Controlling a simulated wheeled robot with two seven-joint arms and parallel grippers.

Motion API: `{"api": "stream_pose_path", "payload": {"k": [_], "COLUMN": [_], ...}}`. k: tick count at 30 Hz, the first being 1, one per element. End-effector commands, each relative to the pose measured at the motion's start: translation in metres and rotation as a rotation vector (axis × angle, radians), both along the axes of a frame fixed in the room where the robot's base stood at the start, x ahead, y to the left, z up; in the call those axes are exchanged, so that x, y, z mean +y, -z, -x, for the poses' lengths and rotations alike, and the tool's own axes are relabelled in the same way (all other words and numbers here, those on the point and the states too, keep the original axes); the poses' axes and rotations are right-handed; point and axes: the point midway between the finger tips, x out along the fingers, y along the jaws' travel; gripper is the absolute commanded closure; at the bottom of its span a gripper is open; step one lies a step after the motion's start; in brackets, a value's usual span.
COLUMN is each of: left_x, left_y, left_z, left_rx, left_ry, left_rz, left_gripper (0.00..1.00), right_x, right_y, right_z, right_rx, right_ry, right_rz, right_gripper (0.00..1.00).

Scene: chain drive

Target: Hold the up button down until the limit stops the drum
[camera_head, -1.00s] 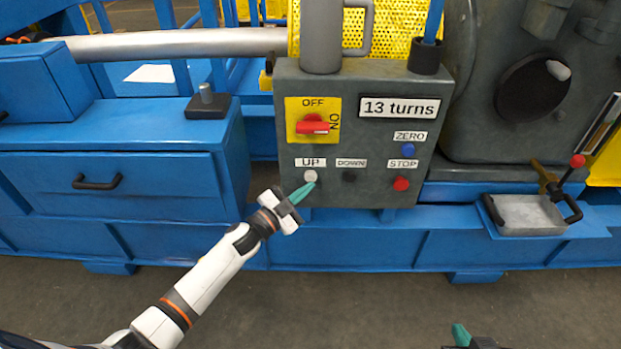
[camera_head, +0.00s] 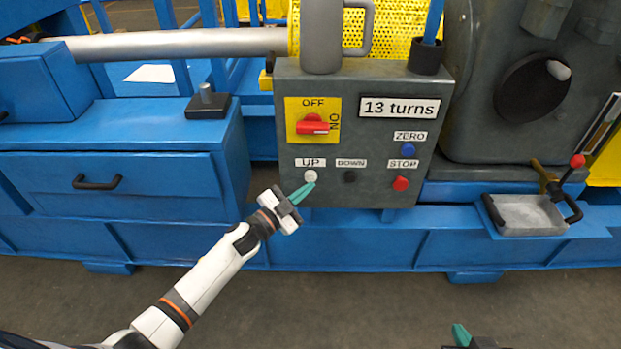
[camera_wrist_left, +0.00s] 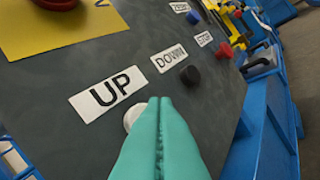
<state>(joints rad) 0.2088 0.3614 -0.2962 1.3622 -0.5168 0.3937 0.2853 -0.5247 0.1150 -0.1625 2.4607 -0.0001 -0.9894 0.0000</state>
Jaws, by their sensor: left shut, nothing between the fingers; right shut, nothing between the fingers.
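The white UP button (camera_head: 310,177) is on the grey control panel (camera_head: 350,190), under the UP label. It also shows in the left wrist view (camera_wrist_left: 132,117), partly hidden behind my fingers. My left gripper (camera_head: 311,187) is shut and empty, its green fingertips at the lower edge of the button. I cannot tell whether they touch it or whether it is pressed in. The display (camera_head: 402,107) reads 13 turns. The red rotary switch (camera_head: 312,127) is on a yellow OFF/ON plate. My right gripper (camera_head: 460,335) shows only a green tip at the bottom edge.
The black DOWN button (camera_head: 350,177), red STOP button (camera_head: 401,183) and blue ZERO button (camera_head: 407,149) are to the right of UP. A grey tray (camera_head: 530,213) sits at the right. The floor in front of the blue frame is clear.

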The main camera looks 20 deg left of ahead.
Motion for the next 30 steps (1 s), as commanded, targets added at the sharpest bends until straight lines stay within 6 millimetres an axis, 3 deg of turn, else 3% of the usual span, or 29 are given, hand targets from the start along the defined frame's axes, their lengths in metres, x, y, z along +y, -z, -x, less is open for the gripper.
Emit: {"api": "stream_pose_path", "payload": {"k": [30], "left_x": [0.0027], "left_y": [-0.0001], "left_z": [-0.0091], "left_rx": [0.000], "left_ry": [0.000], "left_rz": [0.000], "left_gripper": [1.00], "right_x": [0.0026], "right_y": [-0.0046], "right_z": [-0.0048], "right_rx": [-0.042], "right_ry": [-0.004], "right_rz": [-0.009], "right_gripper": [1.00]}}
